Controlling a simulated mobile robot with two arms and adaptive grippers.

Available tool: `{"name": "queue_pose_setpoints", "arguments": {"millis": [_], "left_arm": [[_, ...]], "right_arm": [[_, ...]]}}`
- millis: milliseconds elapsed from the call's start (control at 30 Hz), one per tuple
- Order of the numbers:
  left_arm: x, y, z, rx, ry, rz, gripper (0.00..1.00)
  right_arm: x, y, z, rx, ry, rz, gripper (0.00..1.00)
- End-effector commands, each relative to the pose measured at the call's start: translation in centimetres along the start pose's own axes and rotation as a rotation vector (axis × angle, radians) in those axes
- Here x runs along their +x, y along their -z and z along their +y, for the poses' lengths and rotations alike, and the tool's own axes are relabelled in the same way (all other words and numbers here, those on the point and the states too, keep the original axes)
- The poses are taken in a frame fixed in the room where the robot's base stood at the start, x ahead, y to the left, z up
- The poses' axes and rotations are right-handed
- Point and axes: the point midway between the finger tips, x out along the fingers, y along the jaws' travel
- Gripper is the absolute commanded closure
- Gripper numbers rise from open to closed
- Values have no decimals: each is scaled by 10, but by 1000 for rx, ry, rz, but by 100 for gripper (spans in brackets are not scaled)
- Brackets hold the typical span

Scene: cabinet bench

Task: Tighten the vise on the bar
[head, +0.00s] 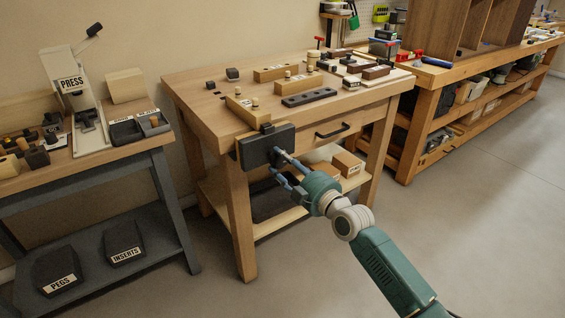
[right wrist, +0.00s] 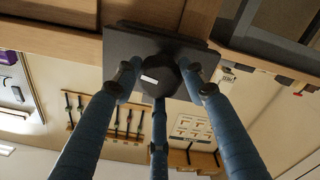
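The vise has a dark, block-like front jaw (head: 254,151) on the near left corner of the wooden workbench. A labelled wooden bar (head: 245,111) lies on the benchtop just behind the jaw; whether the jaw touches it I cannot tell. My right gripper (head: 275,161) is at the jaw's front face, its blue fingers spread. In the right wrist view the jaw's plate (right wrist: 124,42) is ahead, and the fingers surround a round black hub (right wrist: 168,77) with a white mark. The fingers stand apart around the hub; firm contact is not clear. My left gripper is not in view.
The workbench top (head: 207,108) holds wooden blocks and a dark slotted bar (head: 309,97). A drawer handle (head: 332,131) sticks out right of the vise. A side table with a press (head: 82,108) stands left. The floor (head: 450,210) at right is clear.

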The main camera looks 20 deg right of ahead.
Motion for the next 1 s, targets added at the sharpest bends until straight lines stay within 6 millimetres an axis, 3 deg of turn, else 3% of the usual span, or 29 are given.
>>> {"name": "queue_pose_setpoints", "arguments": {"millis": [233, 633, 1000], "left_arm": [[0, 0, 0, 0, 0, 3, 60], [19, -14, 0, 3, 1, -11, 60], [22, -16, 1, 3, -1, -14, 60]], "right_arm": [[0, 0, 0, 62, 1, 0, 82], [1, 0, 0, 273, 1, -1, 82], [1, -1, -1, 296, 1, -1, 82]]}}
